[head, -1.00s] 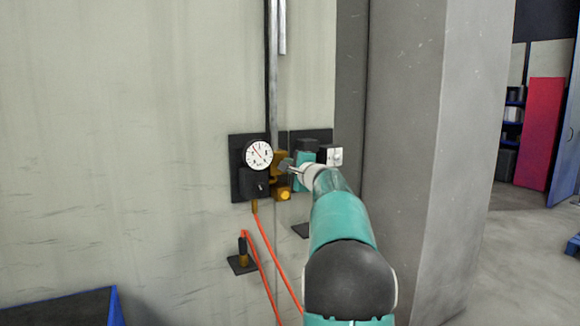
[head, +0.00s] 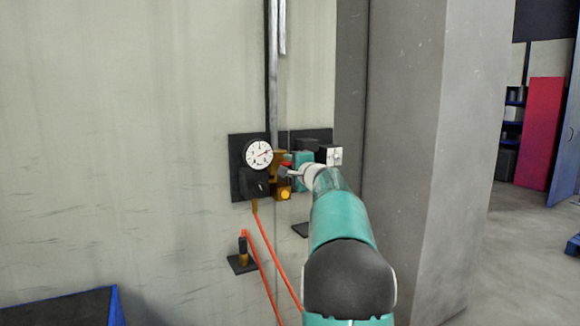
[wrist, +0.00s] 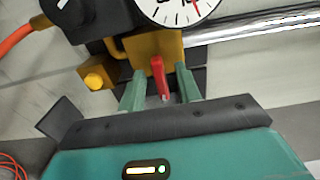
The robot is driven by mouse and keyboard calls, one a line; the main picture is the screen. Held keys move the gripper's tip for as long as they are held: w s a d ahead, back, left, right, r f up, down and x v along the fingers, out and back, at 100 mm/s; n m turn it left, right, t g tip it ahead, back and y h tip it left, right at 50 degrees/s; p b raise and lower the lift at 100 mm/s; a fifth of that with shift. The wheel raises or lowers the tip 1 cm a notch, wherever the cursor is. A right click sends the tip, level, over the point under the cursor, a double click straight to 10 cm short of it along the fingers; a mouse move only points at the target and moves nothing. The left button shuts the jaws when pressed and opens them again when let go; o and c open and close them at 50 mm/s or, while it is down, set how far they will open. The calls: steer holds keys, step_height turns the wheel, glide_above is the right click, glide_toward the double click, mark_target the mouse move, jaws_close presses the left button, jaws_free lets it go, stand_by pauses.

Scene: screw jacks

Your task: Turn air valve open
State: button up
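The air valve is a brass-coloured block (wrist: 150,47) with a red lever (wrist: 160,78), under the gauge in the wrist view. In the head view the red lever (head: 287,164) shows as a small patch beside my gripper (head: 297,170). In the wrist view my gripper (wrist: 160,90) is open, with one green finger on each side of the lever and a visible gap on both sides. The white gauge (head: 258,153) has its red needle pointing right; it is cut off at the top of the wrist view (wrist: 178,8).
A dark panel (head: 236,180) backs the valve on the wall. A black regulator (head: 257,186) and a yellow knob (head: 285,194) sit close by. Orange hoses (head: 262,250) hang below. A grey pillar (head: 415,150) stands to the right.

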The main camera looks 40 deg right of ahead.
steer(key=shift+w, duration=0.1)
steer(key=v, duration=1.3)
steer(key=shift+s, duration=0.4)
steer(key=w+a+f+n+g+y, duration=0.25)
steer(key=a+n+y, duration=0.35)
steer(key=a, duration=1.1)
steer(key=s+a+f+n+g+y, duration=0.2)
steer(key=s+a+f+n, duration=0.15)
steer(key=a, duration=0.75)
steer(key=s+a+f+n+g+y, duration=0.1)
steer(key=s+a+f+n+g, duration=0.25)
steer(key=a, duration=0.65)
steer(key=s+a+f+n+g+h, duration=0.3)
steer(key=s+a+f+n, duration=0.5)
steer(key=s+f, duration=0.5)
steer(key=shift+s+a+f+g, duration=0.3)
steer(key=shift+s+a, duration=0.25)
steer(key=shift+s, duration=0.2)
